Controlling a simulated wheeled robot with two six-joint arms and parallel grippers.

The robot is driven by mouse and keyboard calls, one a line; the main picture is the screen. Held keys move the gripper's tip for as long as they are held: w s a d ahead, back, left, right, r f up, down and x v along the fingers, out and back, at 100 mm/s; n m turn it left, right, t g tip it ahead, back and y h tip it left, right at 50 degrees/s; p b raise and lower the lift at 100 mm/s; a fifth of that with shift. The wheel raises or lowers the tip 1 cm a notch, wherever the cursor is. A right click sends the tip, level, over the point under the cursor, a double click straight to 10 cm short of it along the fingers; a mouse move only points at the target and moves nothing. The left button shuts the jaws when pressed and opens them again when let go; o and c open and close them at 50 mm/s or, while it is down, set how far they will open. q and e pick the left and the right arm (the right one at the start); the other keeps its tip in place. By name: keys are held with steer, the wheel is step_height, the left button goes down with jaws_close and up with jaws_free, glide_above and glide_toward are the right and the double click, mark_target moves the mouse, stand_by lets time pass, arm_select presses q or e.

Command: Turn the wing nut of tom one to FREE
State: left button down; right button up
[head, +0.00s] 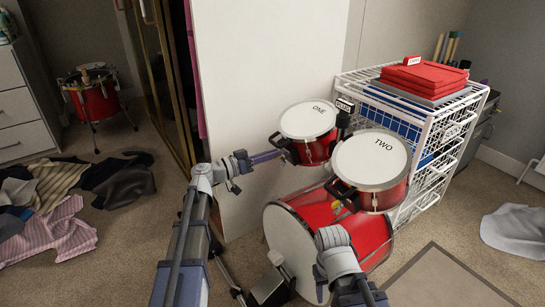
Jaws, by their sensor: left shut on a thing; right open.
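Tom one (309,119) is a small red drum with a white head marked ONE, at centre. A black bracket (279,141) sits on its left side. My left gripper (282,154) reaches this side from the left and is shut at the bracket's lower end, on the wing nut. The wing nut is hidden by the jaws, so its position cannot be read. Tom two (372,161), marked TWO, stands to the right with its own black bracket and a small yellow piece (346,208).
The red bass drum (343,217) is under the toms. A white wire rack (426,160) with a red folded stack (424,78) stands behind right. A white panel (262,65) rises behind left. Clothes (48,231) and another drum (95,99) lie left.

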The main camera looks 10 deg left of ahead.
arm_select(q)
steer(key=shift+w+a+f+n+g+h+b, duration=0.15)
steer(key=shift+w+f+n+g+h+b, duration=0.25)
steer(key=shift+n+h+b, duration=0.7)
steer(key=shift+w+a+f+n+g+h+b, duration=0.2)
steer(key=shift+w+f+n+g+h+b, duration=0.25)
steer(key=shift+n+b, duration=1.25)
steer(key=shift+w+a+f+n+g+h+b, duration=0.25)
steer(key=shift+f+n+h+b, duration=0.4)
steer(key=shift+n+b, duration=0.75)
steer(key=shift+d+r+n, duration=0.1)
steer(key=shift+r+n, duration=0.05)
steer(key=shift+n, duration=0.35)
steer(key=c, duration=0.9)
jaws_free()
